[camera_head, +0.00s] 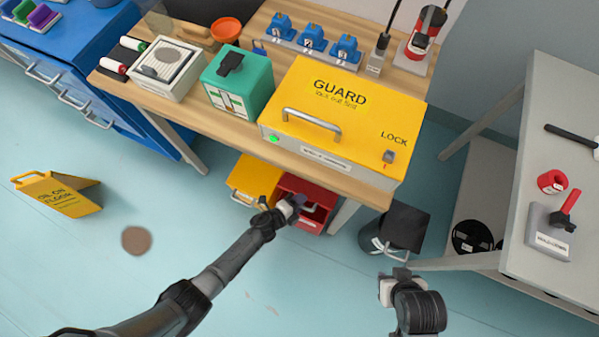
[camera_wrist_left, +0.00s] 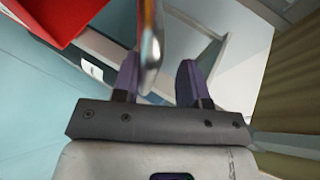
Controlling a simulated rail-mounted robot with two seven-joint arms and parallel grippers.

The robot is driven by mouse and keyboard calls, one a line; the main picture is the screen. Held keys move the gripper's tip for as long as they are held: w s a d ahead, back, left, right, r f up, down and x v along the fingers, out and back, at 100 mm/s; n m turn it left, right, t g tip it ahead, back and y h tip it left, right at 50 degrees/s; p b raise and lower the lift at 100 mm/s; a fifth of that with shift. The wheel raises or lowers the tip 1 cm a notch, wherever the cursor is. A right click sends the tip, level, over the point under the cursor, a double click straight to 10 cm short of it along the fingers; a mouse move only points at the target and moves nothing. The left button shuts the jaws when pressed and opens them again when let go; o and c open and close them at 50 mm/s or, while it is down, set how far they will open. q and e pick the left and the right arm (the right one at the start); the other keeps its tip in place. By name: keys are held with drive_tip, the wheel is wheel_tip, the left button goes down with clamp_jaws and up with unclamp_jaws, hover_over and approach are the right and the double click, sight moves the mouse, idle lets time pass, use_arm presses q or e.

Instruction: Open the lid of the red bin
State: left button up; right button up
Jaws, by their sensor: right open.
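The red bin (camera_head: 289,184) stands on the floor under the front edge of the wooden bench, right of a yellow bin (camera_head: 255,178). My left gripper (camera_head: 296,203) is at the red bin's front upper part and hides some of it, so I cannot tell how its lid sits. In the left wrist view red bodywork shows at the top left. A shiny metal bar (camera_wrist_left: 151,45) runs between the two dark fingers of my left gripper (camera_wrist_left: 158,80), closer to the left finger; the fingers are apart. My right gripper (camera_head: 397,276) is open and empty, over the floor.
The bench (camera_head: 232,132) overhangs the bins, with a yellow guard box (camera_head: 335,115) on top. A dark grey bin (camera_head: 395,228) stands right of the red bin. A grey table (camera_head: 515,215) is at the right.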

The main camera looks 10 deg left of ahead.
use_arm(q)
drive_tip(key=p+v, duration=0.4)
drive_tip(key=v, duration=0.9)
drive_tip(key=shift+s+a, duration=0.2)
drive_tip(key=shift+s, duration=0.05)
drive_tip(key=shift+r, duration=0.1)
